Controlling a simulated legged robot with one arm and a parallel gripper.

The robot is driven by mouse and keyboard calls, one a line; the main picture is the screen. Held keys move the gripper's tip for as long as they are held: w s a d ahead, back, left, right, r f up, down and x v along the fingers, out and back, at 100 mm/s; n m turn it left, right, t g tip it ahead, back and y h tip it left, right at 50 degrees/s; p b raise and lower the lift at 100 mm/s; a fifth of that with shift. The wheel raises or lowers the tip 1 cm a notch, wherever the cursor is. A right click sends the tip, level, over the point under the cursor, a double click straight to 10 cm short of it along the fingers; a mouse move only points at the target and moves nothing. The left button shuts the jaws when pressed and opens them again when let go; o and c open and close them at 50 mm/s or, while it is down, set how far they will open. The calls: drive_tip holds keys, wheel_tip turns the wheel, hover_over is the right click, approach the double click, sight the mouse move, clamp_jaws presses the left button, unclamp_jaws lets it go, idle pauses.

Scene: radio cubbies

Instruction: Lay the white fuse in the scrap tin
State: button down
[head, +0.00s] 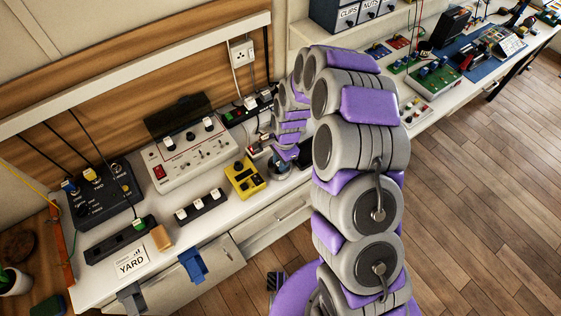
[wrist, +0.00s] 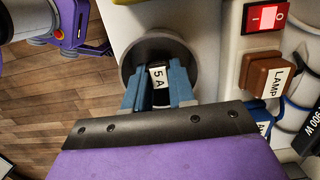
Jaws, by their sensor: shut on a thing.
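My gripper (wrist: 159,80) has blue fingers, shut on a small fuse (wrist: 158,77) with a white face marked "5 A" and dark edges. A round grey tin (wrist: 126,64), taken as the scrap tin, lies right beyond the fingertips in the wrist view. The fuse overlaps the tin's opening there. I cannot tell whether the fuse touches the tin's floor. In the head view my gripper (head: 282,153) points down at the tin (head: 279,172) on the bench, and the fuse is too small to make out.
Beside the tin in the wrist view are a brown plug marked LAMP (wrist: 266,76), a red switch (wrist: 267,17) and cables. In the head view a yellow box (head: 244,179), a white socket panel (head: 190,155) and a black strip (head: 201,206) stand left on the bench.

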drive_tip(key=c, duration=1.2)
unclamp_jaws()
drive_tip(key=shift+a, duration=0.15)
drive_tip(key=shift+w+r, duration=0.1)
drive_tip(key=shift+r, duration=0.2)
wheel_tip(320, 180, up, 12)
drive_tip(key=d+p, duration=0.2)
drive_tip(key=p, duration=0.1)
drive_tip(key=s+d+r+n, duration=0.3)
drive_tip(key=s+r, duration=0.3)
drive_tip(key=r, duration=0.1)
drive_tip(key=s+d+r+n, duration=0.3)
drive_tip(key=s+r, duration=0.3)
drive_tip(key=s+d+r+n, duration=0.1)
drive_tip(key=s+d+r, duration=0.1)
drive_tip(key=s, duration=0.5)
drive_tip(key=s+d+r+n+h, duration=0.1)
drive_tip(key=s+d+r+n, duration=0.1)
drive_tip(key=s, duration=0.4)
drive_tip(key=s+d+r+n, duration=0.2)
drive_tip(key=s, duration=0.5)
drive_tip(key=shift+s+g, duration=0.3)
drive_tip(key=shift+g, duration=0.1)
